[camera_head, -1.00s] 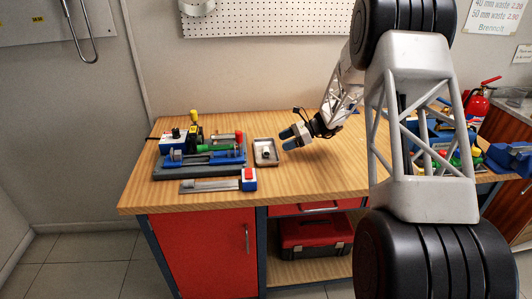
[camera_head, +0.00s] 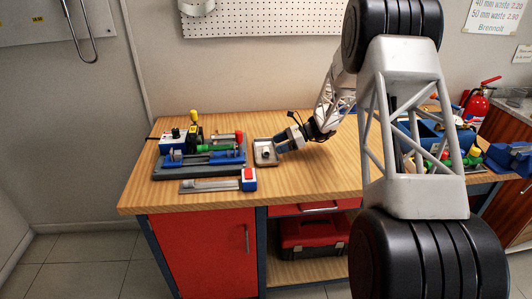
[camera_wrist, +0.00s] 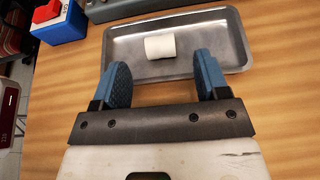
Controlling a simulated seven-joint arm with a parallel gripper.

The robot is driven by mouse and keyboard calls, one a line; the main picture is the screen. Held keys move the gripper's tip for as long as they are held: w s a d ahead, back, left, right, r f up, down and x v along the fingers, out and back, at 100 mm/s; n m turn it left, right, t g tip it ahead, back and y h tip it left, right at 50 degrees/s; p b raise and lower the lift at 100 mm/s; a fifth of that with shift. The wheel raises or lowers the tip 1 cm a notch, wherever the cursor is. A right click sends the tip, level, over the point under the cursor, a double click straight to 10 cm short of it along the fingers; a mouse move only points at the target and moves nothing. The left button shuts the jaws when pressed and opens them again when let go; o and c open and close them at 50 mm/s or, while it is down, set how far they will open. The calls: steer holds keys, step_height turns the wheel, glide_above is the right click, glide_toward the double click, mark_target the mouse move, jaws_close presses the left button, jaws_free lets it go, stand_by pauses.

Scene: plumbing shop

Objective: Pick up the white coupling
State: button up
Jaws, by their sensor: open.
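The white coupling (camera_wrist: 160,47) is a short cylinder lying on its side in a shallow grey metal tray (camera_wrist: 222,26). In the wrist view it lies left of the tray's middle, just beyond my fingertips. My gripper (camera_wrist: 160,68) is open and empty, its two blue-padded fingers apart at the tray's near edge, with the coupling between their lines. In the head view my gripper (camera_head: 281,145) is at the right side of the tray (camera_head: 258,162). The coupling is hard to make out there, and a small dark spot shows in the tray.
A grey fixture board (camera_head: 200,171) with blue, green and red parts stands left of the tray. A flat metal piece with a blue-and-red block (camera_head: 249,180) lies in front. Blue bins with coloured fittings stand at the right. The wooden bench (camera_head: 310,181) is clear in front of my gripper.

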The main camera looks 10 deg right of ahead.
mark_target(267, 149)
steer(key=shift+x, duration=2.6)
steer(key=c, duration=1)
steer(key=shift+r, duration=0.15)
steer(key=shift+r, duration=0.5)
steer(key=shift+s+r, duration=0.25)
steer(key=shift+r, duration=0.35)
steer(key=shift+s+r, duration=0.2)
steer(key=shift+r, duration=0.35)
steer(key=s, duration=0.5)
steer(key=s+r, duration=0.1)
steer(key=s, duration=0.4)
steer(key=s+d, duration=0.1)
steer(key=s, duration=0.4)
steer(key=shift+s+d+r, duration=0.1)
steer(key=shift+r, duration=0.1)
